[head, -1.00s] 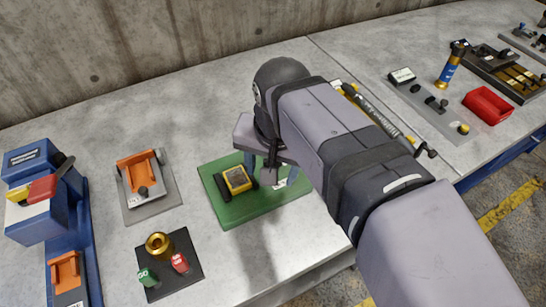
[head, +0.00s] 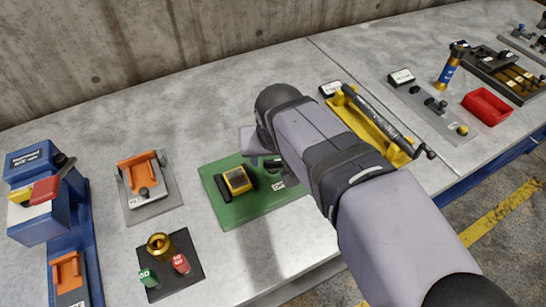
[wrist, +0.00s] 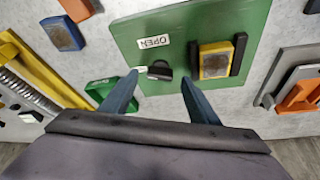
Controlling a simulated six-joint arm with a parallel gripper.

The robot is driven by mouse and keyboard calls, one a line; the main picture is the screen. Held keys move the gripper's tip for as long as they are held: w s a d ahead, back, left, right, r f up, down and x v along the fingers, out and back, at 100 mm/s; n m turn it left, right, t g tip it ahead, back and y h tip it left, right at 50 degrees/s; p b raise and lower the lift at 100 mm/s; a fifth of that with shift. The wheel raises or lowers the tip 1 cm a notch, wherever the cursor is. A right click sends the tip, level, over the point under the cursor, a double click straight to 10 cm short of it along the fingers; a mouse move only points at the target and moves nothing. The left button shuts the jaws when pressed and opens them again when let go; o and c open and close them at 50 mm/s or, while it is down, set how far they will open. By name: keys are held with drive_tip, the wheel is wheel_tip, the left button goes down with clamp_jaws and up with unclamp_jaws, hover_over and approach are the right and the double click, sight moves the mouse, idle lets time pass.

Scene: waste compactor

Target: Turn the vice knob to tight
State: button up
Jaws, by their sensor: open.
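The vice is a green plate (head: 240,212) with a yellow block (head: 236,180) between dark jaws. Another white tag is beside the knob, partly covered by a fingertip. My gripper (wrist: 160,78) is open, its two blue-grey fingers on either side of the knob in this view. I cannot tell whether they touch it or how high they are. In the head view my arm mostly hides the knob area.
A yellow frame with a dark rod (head: 375,122) stands right of my arm. An orange fixture on a grey plate (head: 143,180) is to the left. A black plate with a brass cup (head: 159,245) and green and red pieces lies in front. A blue machine (head: 42,195) stands far left.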

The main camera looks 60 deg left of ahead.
sight(273, 165)
drive_tip(key=shift+x, duration=1.2)
drive_tip(key=shift+c, duration=0.6)
drive_tip(key=c, duration=0.9)
drive_tip(key=shift+c, duration=0.2)
drive_tip(key=shift+r+p, duration=0.1)
drive_tip(key=shift+p, duration=0.2)
drive_tip(key=shift+w+r+n+g+p, duration=0.1)
drive_tip(key=shift+n+g+p, duration=0.25)
drive_tip(key=shift+n, duration=0.45)
drive_tip(key=shift+n+g+y+p, duration=0.3)
drive_tip(key=shift+n+g+p, duration=0.2)
drive_tip(key=shift+n, duration=1)
